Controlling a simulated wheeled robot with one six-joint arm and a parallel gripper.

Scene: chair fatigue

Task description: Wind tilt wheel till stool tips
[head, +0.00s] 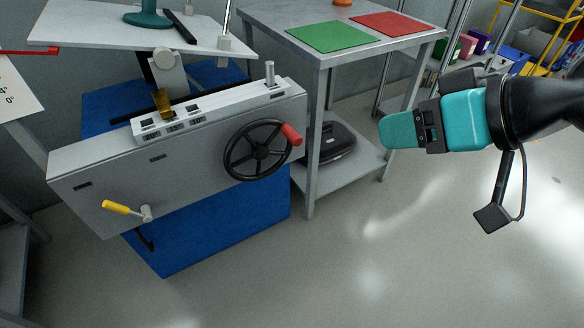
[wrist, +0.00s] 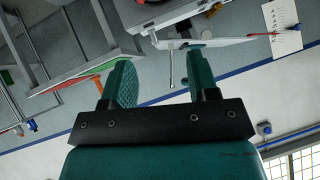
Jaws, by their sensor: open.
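The black tilt wheel (head: 258,150) is mounted on the front face of a grey test machine (head: 190,150). Its red handle (head: 291,135) is at the upper right of the rim. A white platform (head: 100,25) tops the machine, and a teal base (head: 148,19), perhaps the stool's, stands on it; anything above is cut off. My gripper (head: 388,130) is in the air to the right of the wheel, pointing left and clear of it. In the wrist view my gripper (wrist: 161,60) has its two teal fingers wide apart with nothing between them.
A yellow-handled crank (head: 117,207) sticks out at the machine's lower left. A metal table (head: 330,60) with a green mat (head: 333,36) and a red mat (head: 392,24) stands behind the wheel. The floor at front right is clear.

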